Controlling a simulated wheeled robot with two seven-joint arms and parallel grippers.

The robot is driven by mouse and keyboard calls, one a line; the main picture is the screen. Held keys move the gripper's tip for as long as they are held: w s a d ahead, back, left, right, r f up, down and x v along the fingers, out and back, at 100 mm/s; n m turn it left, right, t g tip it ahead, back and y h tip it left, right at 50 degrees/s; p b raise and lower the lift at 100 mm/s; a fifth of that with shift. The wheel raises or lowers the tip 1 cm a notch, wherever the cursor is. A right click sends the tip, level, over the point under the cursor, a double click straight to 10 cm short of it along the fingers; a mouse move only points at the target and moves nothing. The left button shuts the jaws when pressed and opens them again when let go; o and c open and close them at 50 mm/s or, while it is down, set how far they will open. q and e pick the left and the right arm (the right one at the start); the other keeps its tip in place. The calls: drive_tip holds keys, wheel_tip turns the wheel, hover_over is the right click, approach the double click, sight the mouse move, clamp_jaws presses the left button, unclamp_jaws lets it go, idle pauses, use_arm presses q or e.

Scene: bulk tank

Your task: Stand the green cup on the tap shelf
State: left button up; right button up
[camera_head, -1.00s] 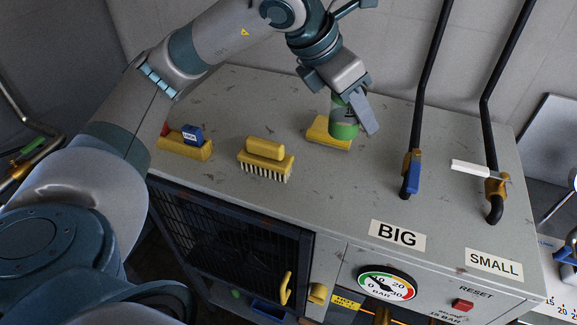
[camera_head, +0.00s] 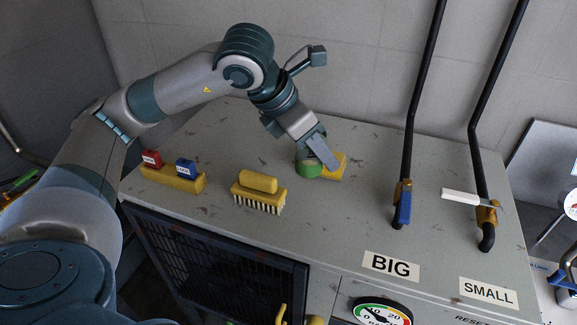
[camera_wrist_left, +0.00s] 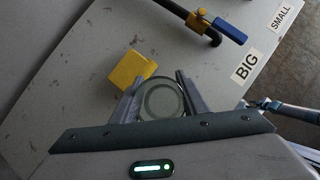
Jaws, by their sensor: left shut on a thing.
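The green cup (camera_head: 308,170) is held by my left gripper (camera_head: 319,155) over the grey cabinet top (camera_head: 215,225). In the left wrist view the cup's round rim (camera_wrist_left: 162,100) sits between the two fingers of my left gripper (camera_wrist_left: 160,90), which are shut on it. In the head view the cup overlaps the left part of a yellow block (camera_head: 336,166). I cannot tell whether the cup touches the cabinet top. Two taps stand at the right: one with a blue lever (camera_head: 404,207) and one with a white lever (camera_head: 461,197). I cannot make out a separate tap shelf. My right gripper is not in view.
A yellow brush (camera_head: 259,190) lies left of the cup. Further left a yellow holder (camera_head: 172,180) carries a red block (camera_head: 152,160) and a blue block (camera_head: 186,169). BIG (camera_head: 391,265) and SMALL (camera_head: 488,293) labels lie near the front edge. The top between cup and taps is clear.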

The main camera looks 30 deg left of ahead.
use_arm(q)
drive_tip(key=a+f, duration=0.1)
drive_tip(key=a, duration=0.1)
drive_tip(key=a+f+p, duration=0.1)
drive_tip(key=a, duration=0.1)
drive_tip(key=a+f+p, duration=0.1)
drive_tip(key=a+f, duration=0.1)
drive_tip(key=shift+s+a, duration=0.25)
drive_tip(key=shift+s, duration=0.05)
drive_tip(key=shift+f+p, duration=0.9)
drive_tip(key=shift+f, duration=1.1)
